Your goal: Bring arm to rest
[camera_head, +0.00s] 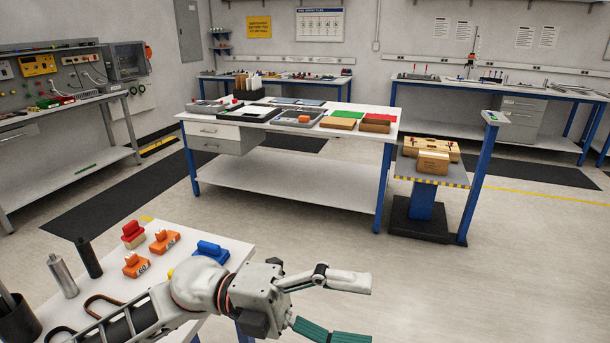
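My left arm reaches in from the bottom left, over the near white table (225,257). My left gripper (367,312) is past the table's right edge, above the open floor. Its two fingers point right and are spread apart, with nothing between them. One finger is pale grey and the lower one has a green pad, partly cut off by the bottom edge. My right gripper is not in view.
The near table holds orange blocks (164,241), a red block (133,234), a blue block (211,251), a metal cylinder (63,276) and a black cylinder (88,258). A central workbench (285,180) and lift cart (430,180) stand beyond. Floor on the right is clear.

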